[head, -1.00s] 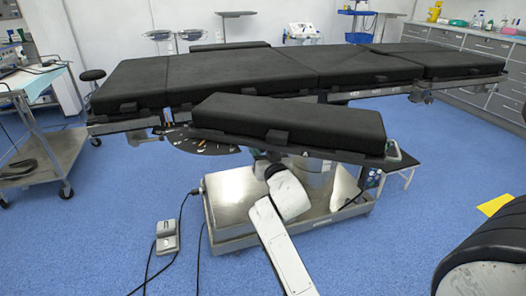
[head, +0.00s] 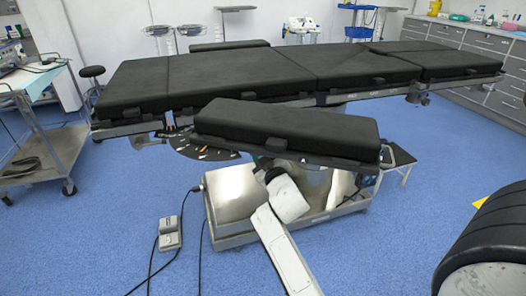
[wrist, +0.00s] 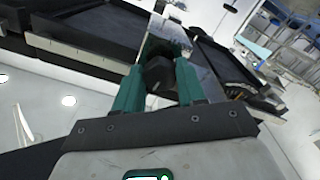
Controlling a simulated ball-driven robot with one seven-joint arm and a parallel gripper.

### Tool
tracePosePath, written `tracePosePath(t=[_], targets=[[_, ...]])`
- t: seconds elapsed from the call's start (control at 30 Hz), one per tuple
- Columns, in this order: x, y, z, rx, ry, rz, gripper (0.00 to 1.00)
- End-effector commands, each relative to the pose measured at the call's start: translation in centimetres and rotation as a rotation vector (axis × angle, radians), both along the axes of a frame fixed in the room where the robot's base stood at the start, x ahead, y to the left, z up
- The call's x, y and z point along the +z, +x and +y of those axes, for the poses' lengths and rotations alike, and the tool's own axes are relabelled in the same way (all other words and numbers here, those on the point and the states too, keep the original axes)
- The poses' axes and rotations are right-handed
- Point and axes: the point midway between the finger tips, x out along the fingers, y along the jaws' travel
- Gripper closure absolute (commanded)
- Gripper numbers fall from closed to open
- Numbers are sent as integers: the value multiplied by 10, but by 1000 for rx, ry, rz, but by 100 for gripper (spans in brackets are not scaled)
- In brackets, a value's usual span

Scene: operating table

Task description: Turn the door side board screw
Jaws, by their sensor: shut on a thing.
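The black padded side board (head: 285,130) sticks out from the near side of the operating table (head: 230,72), roughly level. In the wrist view my gripper (wrist: 160,64) has its two green fingers around a dark knob, the side board screw (wrist: 157,74), under dark padded panels. The fingers are shut on it. In the head view my white arm reaches up from below to the underside of the side board. The fingers and the screw are hidden there.
A metal table base (head: 235,205) stands on the blue floor behind my arm. A grey foot pedal (head: 169,233) with cables lies to the left. A steel trolley (head: 45,155) stands at far left. The floor at front left is mostly clear.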

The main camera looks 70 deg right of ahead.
Motion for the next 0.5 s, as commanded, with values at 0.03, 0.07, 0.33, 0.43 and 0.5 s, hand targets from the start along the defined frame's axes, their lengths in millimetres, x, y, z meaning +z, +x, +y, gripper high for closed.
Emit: tracePosePath(t=[0.03,0.07,0.33,0.43,0.5], targets=[[1,0,0,0,-15,19,91],[0,0,0,0,-22,30,91],[0,0,1,2,-68,81,91],[0,0,1,2,-73,87,91],[-1,0,1,1,-76,89,91]])
